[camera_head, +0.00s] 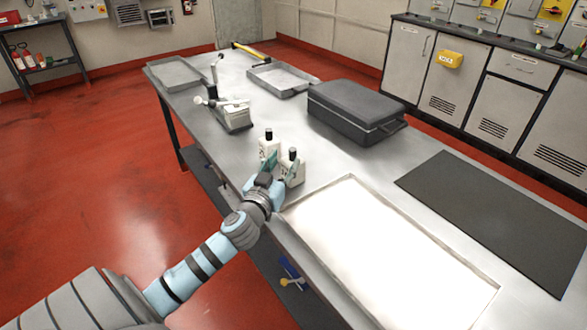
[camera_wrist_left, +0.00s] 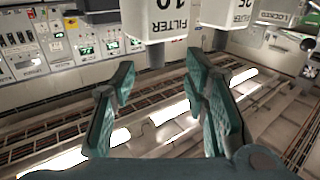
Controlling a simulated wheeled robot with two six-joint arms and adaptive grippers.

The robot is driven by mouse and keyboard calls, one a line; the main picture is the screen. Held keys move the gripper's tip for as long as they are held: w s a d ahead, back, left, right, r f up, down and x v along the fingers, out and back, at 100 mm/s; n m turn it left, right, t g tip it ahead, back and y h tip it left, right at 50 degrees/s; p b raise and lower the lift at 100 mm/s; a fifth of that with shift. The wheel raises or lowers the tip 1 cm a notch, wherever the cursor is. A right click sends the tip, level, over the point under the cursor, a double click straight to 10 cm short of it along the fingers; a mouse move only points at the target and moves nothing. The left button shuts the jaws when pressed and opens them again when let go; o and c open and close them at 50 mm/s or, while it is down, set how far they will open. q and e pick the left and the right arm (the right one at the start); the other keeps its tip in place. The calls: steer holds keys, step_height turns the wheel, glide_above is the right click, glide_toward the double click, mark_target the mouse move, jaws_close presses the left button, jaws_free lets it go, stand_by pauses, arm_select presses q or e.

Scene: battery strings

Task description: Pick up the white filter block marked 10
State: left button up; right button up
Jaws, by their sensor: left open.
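The white filter block marked 10 (camera_wrist_left: 162,22) shows upside down at the top of the left wrist view, its top edge cut off. A second white filter block (camera_wrist_left: 228,14) stands to its right with a different number. In the head view two white blocks with black tops, one farther back (camera_head: 268,149) and one nearer (camera_head: 297,170), stand on the bench; their marks are too small to read there. My left gripper (camera_head: 276,172) is right at them, partly covering them. In the left wrist view its teal fingers (camera_wrist_left: 160,88) are open and empty, with block 10 beyond the gap between the tips.
An empty-looking bright tray (camera_head: 290,212) lies on the bench right of the gripper. A black case (camera_head: 350,105), a dark mat (camera_head: 500,215), a clamp-like device (camera_head: 233,115) and a shallow tray (camera_head: 283,88) stand farther off. The bench edge runs under my left arm.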

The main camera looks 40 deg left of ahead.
mark_target(291, 153)
arm_select(q)
steer(key=x, duration=0.6)
steer(key=shift+d+r, duration=0.2)
steer(key=shift+d, duration=0.05)
jaws_close()
